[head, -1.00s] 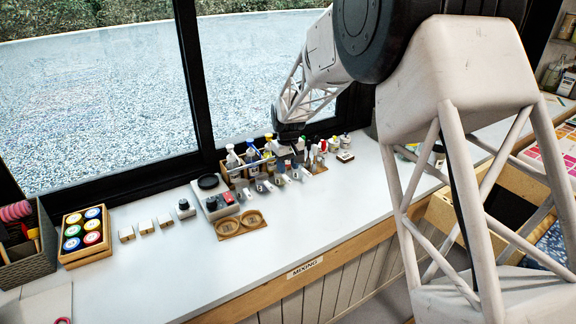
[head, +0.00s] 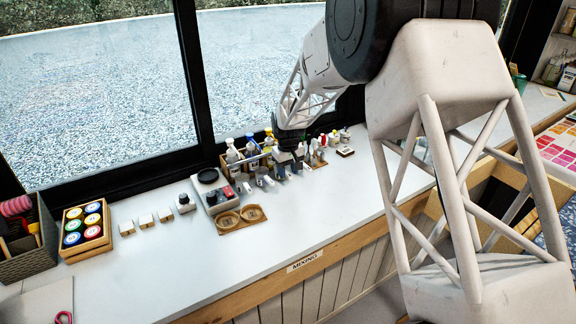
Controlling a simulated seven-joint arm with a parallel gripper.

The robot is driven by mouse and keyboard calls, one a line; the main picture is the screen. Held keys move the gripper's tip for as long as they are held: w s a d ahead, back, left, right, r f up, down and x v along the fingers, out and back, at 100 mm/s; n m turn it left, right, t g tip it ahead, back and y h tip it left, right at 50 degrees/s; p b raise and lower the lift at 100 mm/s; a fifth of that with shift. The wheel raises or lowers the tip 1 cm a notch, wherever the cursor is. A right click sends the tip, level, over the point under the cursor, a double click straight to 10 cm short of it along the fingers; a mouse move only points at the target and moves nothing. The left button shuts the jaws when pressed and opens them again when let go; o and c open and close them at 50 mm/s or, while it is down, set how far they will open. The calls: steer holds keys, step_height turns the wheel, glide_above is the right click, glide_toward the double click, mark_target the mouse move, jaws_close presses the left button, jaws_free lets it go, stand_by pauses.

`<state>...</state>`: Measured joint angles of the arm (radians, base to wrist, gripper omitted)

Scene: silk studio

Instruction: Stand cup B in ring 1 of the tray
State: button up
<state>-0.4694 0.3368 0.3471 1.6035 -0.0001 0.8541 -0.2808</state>
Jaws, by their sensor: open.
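The brown tray (head: 232,230) lies on the white bench near its front edge. It has two round rings side by side, the left ring (head: 228,219) and the right ring (head: 252,213); I cannot read their numbers, and both look empty. A row of small greyish cups (head: 261,182) stands behind and to the right of the tray. Their letters are too small to read, so I cannot tell which is cup B. My gripper (head: 288,167) is open, low over the right part of this row. It partly hides the cups there, and I cannot tell whether it touches one.
A grey device (head: 211,192) with a black round top and a red part stands just behind the tray. A wooden rack of bottles (head: 236,160) is close behind the cups. Small blocks (head: 146,221) and a box of coloured lids (head: 86,229) are at left. The bench front is clear.

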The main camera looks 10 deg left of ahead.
steer(key=shift+f, duration=0.75)
jaws_close()
steer(key=shift+r, duration=0.25)
steer(key=shift+r, duration=0.85)
stand_by(0.5)
